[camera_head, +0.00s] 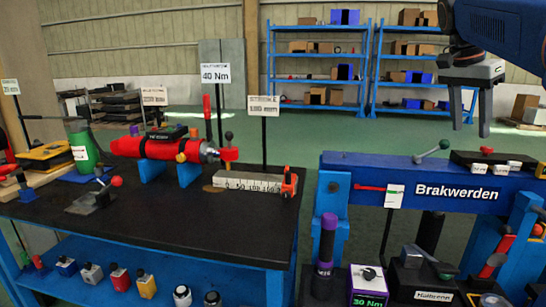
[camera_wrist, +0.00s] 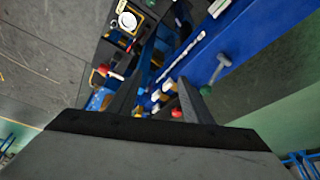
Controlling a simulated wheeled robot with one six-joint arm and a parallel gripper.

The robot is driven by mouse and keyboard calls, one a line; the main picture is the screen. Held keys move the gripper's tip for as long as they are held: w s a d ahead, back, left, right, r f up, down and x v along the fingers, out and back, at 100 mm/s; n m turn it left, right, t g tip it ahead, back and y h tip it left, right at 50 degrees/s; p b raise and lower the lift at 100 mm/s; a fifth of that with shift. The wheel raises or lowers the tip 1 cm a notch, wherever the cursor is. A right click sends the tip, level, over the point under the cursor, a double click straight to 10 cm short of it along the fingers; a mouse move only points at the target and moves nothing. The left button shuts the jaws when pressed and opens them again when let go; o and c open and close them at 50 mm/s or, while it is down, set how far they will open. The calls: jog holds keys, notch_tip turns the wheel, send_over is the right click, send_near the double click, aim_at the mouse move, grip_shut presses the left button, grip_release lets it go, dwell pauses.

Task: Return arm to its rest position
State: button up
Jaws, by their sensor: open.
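My gripper (camera_head: 470,108) hangs from my blue arm at the upper right of the head view. Its two dark fingers point down, apart, with nothing between them. It is above and behind the blue beam marked "Brakwerden" (camera_head: 458,193) and does not appear to touch it. In the wrist view my gripper's fingers (camera_wrist: 155,100) reach up from the dark gripper body, spread apart. The blue beam (camera_wrist: 235,40) shows past them to the right, with a green-knobbed lever (camera_wrist: 219,68) on it.
A black-topped bench (camera_head: 150,230) at left bears a red cylinder tool (camera_head: 160,149), a green bottle (camera_head: 82,150) and a white scale block (camera_head: 248,183). Signs on posts stand up from it. Blue shelves (camera_head: 372,90) with boxes stand at the back. Green floor behind the beam is clear.

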jog(key=s+a+f+n+t+y, duration=0.1)
jog(key=s+a+f+n, duration=0.4)
jog(key=f, duration=0.6)
jog(key=s+a+f+n+t+y, duration=0.1)
jog(key=s+a+f+n, duration=0.4)
jog(key=s+a+f, duration=0.4)
jog(key=s+a+f+n+t+y, duration=0.2)
jog(key=s+a+f+n, duration=0.3)
jog(key=f, duration=0.9)
jog(key=shift+s+a, duration=1)
jog(key=shift+s, duration=0.25)
